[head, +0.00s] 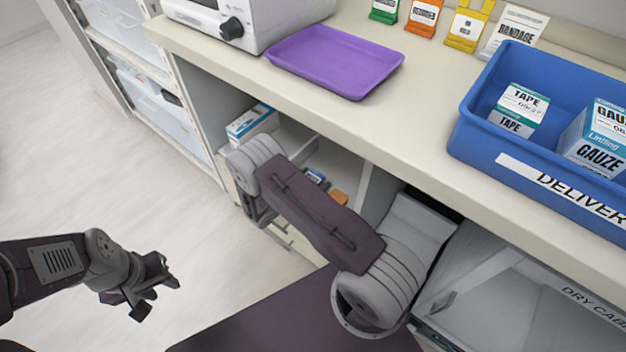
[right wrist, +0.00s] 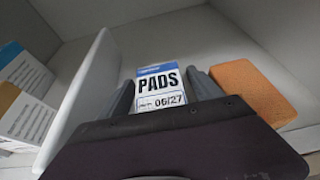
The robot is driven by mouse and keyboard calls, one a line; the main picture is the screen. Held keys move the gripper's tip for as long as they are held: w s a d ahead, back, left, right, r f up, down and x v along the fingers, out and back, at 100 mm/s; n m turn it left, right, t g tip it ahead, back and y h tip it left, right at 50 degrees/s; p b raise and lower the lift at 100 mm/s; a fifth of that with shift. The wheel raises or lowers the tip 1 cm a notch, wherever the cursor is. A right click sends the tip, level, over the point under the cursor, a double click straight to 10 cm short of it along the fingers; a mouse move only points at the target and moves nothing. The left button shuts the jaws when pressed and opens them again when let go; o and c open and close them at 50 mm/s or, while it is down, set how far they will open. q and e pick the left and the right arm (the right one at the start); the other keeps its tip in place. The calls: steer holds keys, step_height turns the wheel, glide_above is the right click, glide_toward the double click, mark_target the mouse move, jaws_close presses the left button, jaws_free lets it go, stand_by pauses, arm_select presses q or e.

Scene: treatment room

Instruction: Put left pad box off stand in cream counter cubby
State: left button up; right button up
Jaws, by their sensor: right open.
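The pad box, white with a blue top and labelled PADS 06/27, shows in the right wrist view (right wrist: 160,88). It is inside a pale cubby, between the two fingers of my right gripper (right wrist: 160,92). The fingers are apart, one on each side of the box; I cannot tell if either touches it. In the head view a small blue and white part of the box (head: 315,176) shows past my right arm, which hides the right gripper. The cream counter (head: 420,120) runs above the cubby. My left gripper (head: 150,287) hangs over the floor, far from the box; its jaw opening is unclear.
An orange block (right wrist: 252,90) lies right of the pad box. A white divider (right wrist: 85,95) stands at its left, with other boxes (right wrist: 25,115) beyond. On the counter are a purple tray (head: 335,62) and a blue bin (head: 475,125) with tape and gauze boxes.

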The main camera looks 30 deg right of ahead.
steer(key=p+v, duration=0.4)
steer(key=v, duration=0.7)
steer(key=shift+a+r, duration=0.1)
steer(key=shift+r, duration=0.05)
steer(key=shift+s+a, duration=0.2)
steer(key=shift+a, duration=0.15)
